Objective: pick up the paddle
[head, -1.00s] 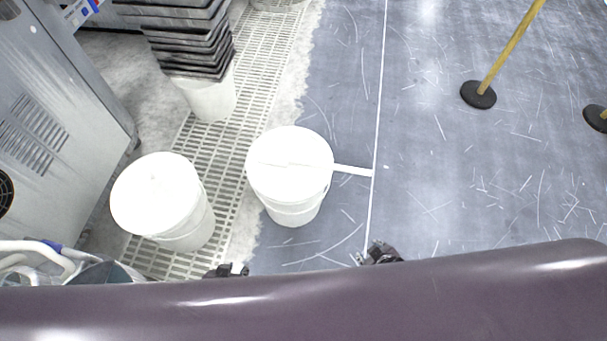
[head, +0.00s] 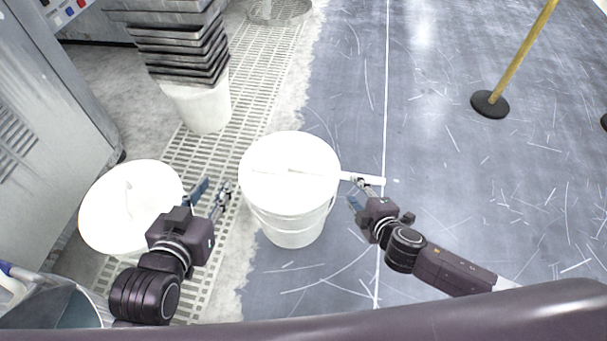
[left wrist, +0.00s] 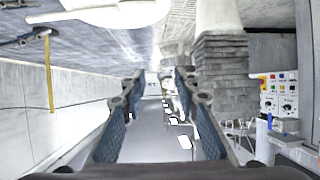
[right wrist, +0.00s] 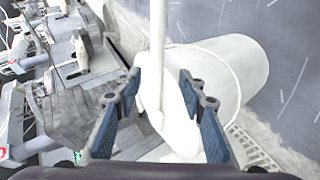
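The white paddle (head: 371,180) lies across the top of a white bucket (head: 290,225), with its handle sticking out past the right rim. My right gripper (head: 357,191) is at this handle, just beyond the rim. In the right wrist view, the handle (right wrist: 159,30) runs toward the gap between the open fingers (right wrist: 160,85), which stand apart from it. The far end of the paddle is hard to make out against the white bucket top. My left gripper (head: 213,190) is open and empty, left of the bucket; its fingers (left wrist: 157,85) also show apart in the left wrist view.
Dark stacked trays (head: 180,45) rest on another white bucket (head: 203,108) farther back. A yellow post (head: 520,50) on a black base stands at the right. The blue-grey floor between is clear.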

